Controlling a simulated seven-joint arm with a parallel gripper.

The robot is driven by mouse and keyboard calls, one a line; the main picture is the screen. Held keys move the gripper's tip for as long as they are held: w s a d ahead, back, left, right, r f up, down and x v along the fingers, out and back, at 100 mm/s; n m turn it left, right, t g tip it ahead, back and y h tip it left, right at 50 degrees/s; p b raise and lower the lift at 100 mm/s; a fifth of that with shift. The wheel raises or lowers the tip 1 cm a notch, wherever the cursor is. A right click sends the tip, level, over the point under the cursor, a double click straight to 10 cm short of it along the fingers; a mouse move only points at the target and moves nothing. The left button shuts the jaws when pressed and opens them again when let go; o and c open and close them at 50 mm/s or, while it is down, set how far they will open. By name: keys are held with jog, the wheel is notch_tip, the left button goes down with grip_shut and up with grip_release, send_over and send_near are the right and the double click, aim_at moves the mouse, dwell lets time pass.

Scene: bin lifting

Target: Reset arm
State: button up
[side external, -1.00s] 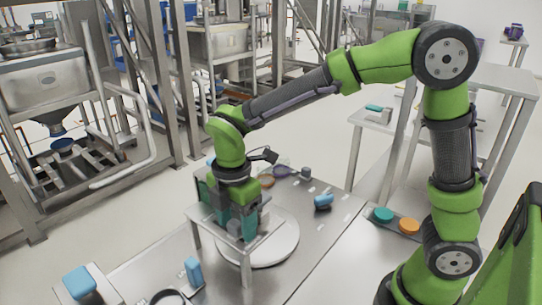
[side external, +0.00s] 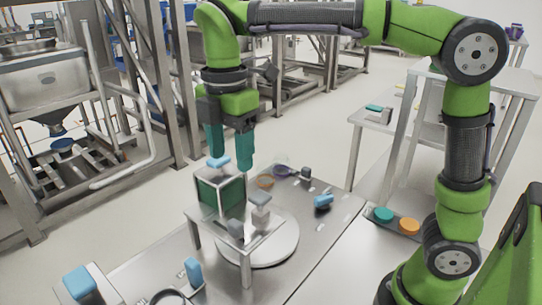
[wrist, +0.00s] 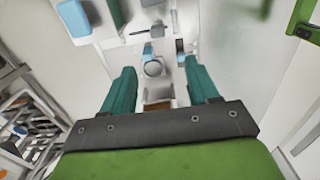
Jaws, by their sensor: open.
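My gripper (side external: 231,162) has two teal fingers and is open and empty. In the side external view it hangs pointing down above the small raised stand (side external: 258,240). A dark green bin with pale edges (side external: 221,193) stands on the stand, just below the fingers. A blue piece (side external: 219,162) shows at the top of the bin; I cannot tell whether it lies on it or inside. Grey blocks (side external: 260,206) stand on the stand beside the bin. In the wrist view the two fingers of my gripper (wrist: 161,78) are spread apart.
Teal and orange discs (side external: 383,215) (side external: 409,226) sit at right. Metal frames stand behind at left. The air around my gripper is free.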

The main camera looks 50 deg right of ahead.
jog(key=shift+r, duration=0.4)
jog(key=s+d+f+m+t+y, duration=0.1)
jog(key=s+d+f+m+t, duration=0.2)
jog(key=m, duration=0.8)
jog(key=s+d+f+m+t+y, duration=0.1)
jog(key=s+d+f+m+t, duration=0.3)
jog(key=s+d+m, duration=0.4)
jog(key=m, duration=0.3)
jog(key=shift+s+d, duration=0.2)
jog(key=shift+o, duration=0.4)
